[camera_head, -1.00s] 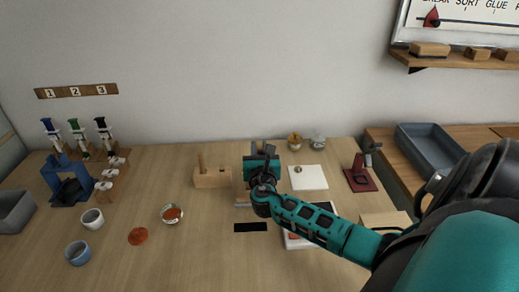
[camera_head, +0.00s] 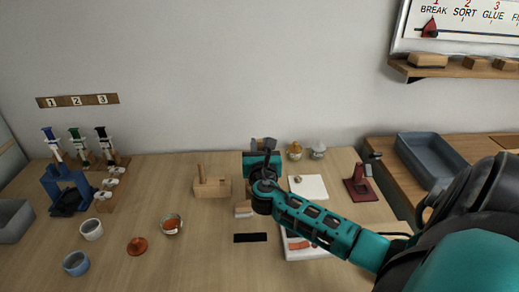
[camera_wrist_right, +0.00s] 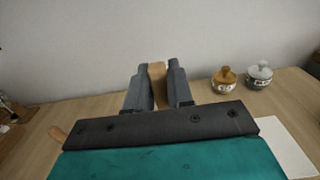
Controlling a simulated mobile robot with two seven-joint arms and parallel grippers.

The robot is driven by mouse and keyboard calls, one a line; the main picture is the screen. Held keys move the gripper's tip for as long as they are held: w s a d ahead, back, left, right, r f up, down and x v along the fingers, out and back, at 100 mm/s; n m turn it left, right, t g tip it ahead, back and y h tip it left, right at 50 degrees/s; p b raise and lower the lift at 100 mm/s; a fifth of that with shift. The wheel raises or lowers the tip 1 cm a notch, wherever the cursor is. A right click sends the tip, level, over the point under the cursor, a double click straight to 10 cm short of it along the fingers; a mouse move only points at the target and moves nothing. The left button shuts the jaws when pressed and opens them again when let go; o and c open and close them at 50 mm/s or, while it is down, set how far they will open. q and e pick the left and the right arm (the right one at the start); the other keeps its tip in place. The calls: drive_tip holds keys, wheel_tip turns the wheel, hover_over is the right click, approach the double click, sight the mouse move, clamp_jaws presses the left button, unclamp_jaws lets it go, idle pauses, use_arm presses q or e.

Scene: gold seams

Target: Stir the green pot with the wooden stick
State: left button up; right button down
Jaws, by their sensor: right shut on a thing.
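My right gripper (camera_head: 264,146) is over the middle of the table, fingers pointing toward the wall. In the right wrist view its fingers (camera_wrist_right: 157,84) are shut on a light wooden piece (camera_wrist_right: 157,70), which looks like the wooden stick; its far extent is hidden. In the head view my gripper hides the held piece. My left gripper is not in view.
A wooden block with an upright peg (camera_head: 212,187) stands left of my gripper. A white square plate (camera_head: 308,187) and a dark red stand (camera_head: 361,188) are at right. Cups (camera_head: 91,229) and a small bowl (camera_head: 172,224) are at left.

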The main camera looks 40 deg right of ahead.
drive_tip(key=shift+r, duration=2.5)
drive_tip(key=s+a+n+t+y, duration=0.2)
drive_tip(key=s+a+n+y, duration=0.2)
drive_tip(key=a, duration=0.9)
drive_tip(key=s+a+n+t+y, duration=0.2)
drive_tip(key=s+a+n+y, duration=0.2)
drive_tip(key=a, duration=0.9)
drive_tip(key=s+y, duration=0.2)
drive_tip(key=y, duration=0.1)
drive_tip(key=shift+a+f+y, duration=0.3)
drive_tip(key=shift+f, duration=0.05)
